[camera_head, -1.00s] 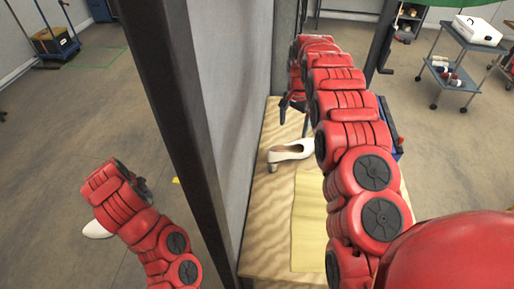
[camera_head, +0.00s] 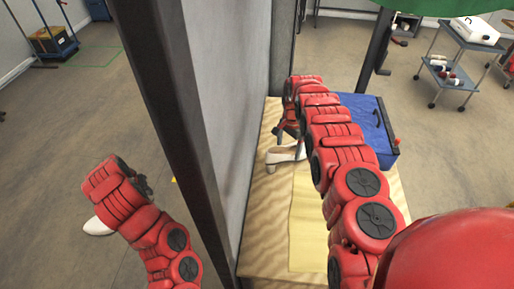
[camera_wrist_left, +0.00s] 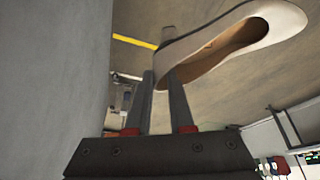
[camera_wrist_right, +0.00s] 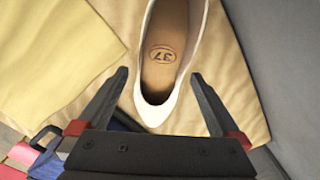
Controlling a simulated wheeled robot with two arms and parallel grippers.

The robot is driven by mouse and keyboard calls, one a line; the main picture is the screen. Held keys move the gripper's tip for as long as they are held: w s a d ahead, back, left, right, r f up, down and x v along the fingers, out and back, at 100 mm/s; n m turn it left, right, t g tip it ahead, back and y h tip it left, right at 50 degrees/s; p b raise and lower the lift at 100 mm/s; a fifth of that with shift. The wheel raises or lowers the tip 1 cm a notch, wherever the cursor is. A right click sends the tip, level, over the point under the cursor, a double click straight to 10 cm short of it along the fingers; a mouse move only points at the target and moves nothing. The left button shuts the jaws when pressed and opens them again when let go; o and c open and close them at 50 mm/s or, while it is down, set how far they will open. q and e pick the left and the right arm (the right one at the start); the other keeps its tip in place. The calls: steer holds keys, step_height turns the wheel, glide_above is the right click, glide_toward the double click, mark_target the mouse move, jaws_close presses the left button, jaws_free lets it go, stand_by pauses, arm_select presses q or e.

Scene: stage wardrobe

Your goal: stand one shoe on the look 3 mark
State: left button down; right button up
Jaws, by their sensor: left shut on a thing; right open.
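My left gripper (camera_wrist_left: 160,74) is shut on a white heeled shoe (camera_wrist_left: 225,40), held on the left side of the grey wall. This shoe's tip (camera_head: 97,226) shows past my left arm in the head view. A second white shoe (camera_head: 279,154) stands on the wooden table right of the wall. My right gripper (camera_head: 289,139) is open over it. In the right wrist view, its fingers (camera_wrist_right: 160,76) are on either side of this shoe (camera_wrist_right: 165,95), whose insole reads 37. No mark readable as look 3 shows.
The tall grey wall (camera_head: 235,90) with a dark post separates my arms. A yellow sheet (camera_head: 308,230) lies on the table (camera_head: 262,235). A blue box (camera_head: 365,125) is beside my right arm. A small yellow strip (camera_wrist_left: 135,42) lies on the open floor at left.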

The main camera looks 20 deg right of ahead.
steer(key=shift+f+b, duration=0.6)
steer(key=shift+f, duration=0.7)
steer(key=shift+r, duration=0.1)
jaws_close()
